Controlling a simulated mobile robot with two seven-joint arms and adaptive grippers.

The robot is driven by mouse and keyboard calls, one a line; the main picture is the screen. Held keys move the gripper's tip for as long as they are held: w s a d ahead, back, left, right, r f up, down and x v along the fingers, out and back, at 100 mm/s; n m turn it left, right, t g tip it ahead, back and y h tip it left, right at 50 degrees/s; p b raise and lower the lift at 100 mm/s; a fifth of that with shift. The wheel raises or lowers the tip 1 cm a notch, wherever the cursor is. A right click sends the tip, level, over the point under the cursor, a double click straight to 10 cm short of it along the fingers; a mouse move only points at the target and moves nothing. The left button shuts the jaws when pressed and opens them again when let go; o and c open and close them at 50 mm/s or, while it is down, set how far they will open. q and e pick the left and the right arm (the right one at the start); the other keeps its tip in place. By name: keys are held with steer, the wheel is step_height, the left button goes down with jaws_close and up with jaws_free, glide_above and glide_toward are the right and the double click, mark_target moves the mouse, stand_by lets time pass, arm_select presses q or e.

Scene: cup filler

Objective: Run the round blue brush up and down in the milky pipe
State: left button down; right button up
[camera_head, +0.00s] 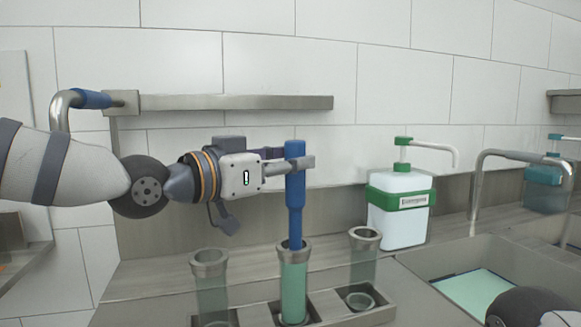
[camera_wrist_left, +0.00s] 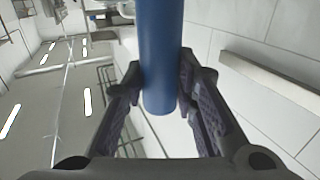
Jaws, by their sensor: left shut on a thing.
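The round blue brush (camera_head: 295,205) stands upright, its blue handle rising above the middle pipe. Its lower end goes into the mouth of that pipe; the brush head is hidden. The middle pipe (camera_head: 294,285) is a milky green tube with a metal rim, standing in the rack. My left gripper (camera_head: 296,163) is shut on the upper part of the handle, well above the rim. In the left wrist view the blue handle (camera_wrist_left: 160,60) lies between the two dark fingers. My right gripper is not in view.
Clearer pipes stand to the left (camera_head: 211,285) and right (camera_head: 364,260) of the middle one in the rack. A white and green soap dispenser (camera_head: 400,210) stands behind at the right. A tap (camera_head: 480,185) and sink (camera_head: 520,260) are further right. A metal shelf (camera_head: 230,102) runs along the wall.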

arm_select(q)
step_height(320, 180, up, 8)
steer(key=shift+f, duration=0.25)
